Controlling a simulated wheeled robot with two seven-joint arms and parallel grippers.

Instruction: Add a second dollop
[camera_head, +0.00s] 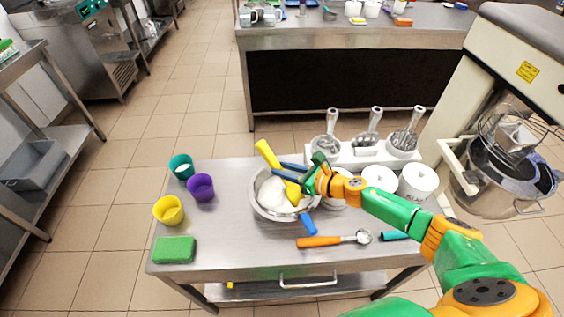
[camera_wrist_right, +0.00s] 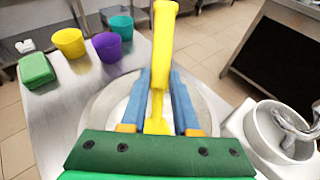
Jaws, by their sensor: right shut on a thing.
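My right gripper (camera_head: 294,193) is shut on a yellow spatula (camera_head: 267,154) above the metal bowl (camera_head: 257,205). The spatula is tilted, its handle pointing up and to the left, its yellow lower end over the bowl. The bowl holds a white mass (camera_head: 275,188). The wrist view shows the yellow handle (camera_wrist_right: 162,45) between the blue fingers of the gripper (camera_wrist_right: 160,80); the spatula's tip is hidden there. A teal cup (camera_head: 181,167) has something white inside. A purple cup (camera_head: 201,187) and a yellow cup (camera_head: 168,211) stand left of the bowl. My left gripper is not in view.
A green sponge (camera_head: 174,250) lies at the table's front left. An orange-handled scoop (camera_head: 320,241) and a teal-handled tool (camera_head: 396,236) lie at the front. White canisters (camera_head: 417,182) and a rack of utensils (camera_head: 362,154) stand behind. A mixer (camera_head: 500,190) is at the right.

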